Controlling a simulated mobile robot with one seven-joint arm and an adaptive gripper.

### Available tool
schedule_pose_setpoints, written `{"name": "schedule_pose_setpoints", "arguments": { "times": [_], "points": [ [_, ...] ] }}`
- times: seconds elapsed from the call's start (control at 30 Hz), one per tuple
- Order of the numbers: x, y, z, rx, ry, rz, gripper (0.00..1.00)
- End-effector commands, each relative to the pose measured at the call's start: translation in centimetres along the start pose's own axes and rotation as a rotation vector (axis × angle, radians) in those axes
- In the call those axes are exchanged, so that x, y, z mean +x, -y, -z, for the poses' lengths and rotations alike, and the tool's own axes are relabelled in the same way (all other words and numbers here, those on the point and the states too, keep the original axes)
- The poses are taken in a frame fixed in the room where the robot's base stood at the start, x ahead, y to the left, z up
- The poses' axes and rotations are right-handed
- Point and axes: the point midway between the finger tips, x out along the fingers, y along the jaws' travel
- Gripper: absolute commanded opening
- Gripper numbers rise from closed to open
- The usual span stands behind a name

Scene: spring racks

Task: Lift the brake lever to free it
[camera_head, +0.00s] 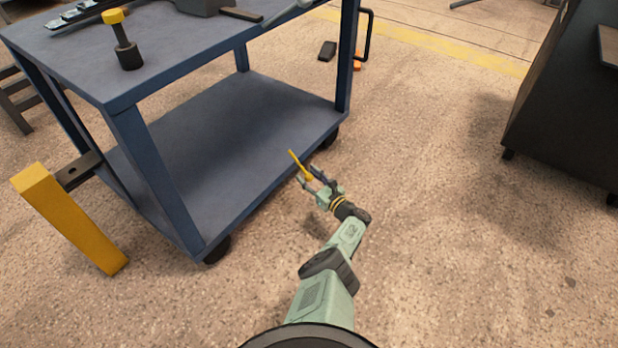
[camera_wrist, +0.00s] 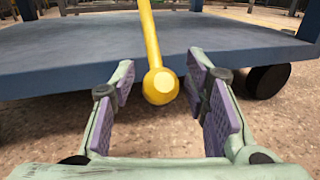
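The brake lever (camera_head: 297,162) is a thin yellow rod ending in a round yellow knob, at the near lower edge of the blue cart (camera_head: 215,150). In the wrist view its knob (camera_wrist: 160,86) is central, and the rod runs up and away from it. My gripper (camera_head: 313,178) is open at the knob. In the wrist view the purple-padded fingers (camera_wrist: 160,80) stand on either side of the knob, with a visible gap at each side. The lever's far end mount is not clear.
A yellow-topped dark piece (camera_head: 122,42) stands on the cart top. A dark cabinet (camera_head: 565,110) stands at right. The floor between is clear.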

Motion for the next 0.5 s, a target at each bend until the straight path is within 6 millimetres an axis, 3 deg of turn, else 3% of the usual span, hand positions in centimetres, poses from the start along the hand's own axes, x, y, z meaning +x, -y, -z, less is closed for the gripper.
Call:
{"name": "schedule_pose_setpoints", "arguments": {
  "times": [0.5],
  "points": [
    [-0.04, 0.0, 0.03, 0.0, 0.0, 0.0, 0.05]
  ]
}}
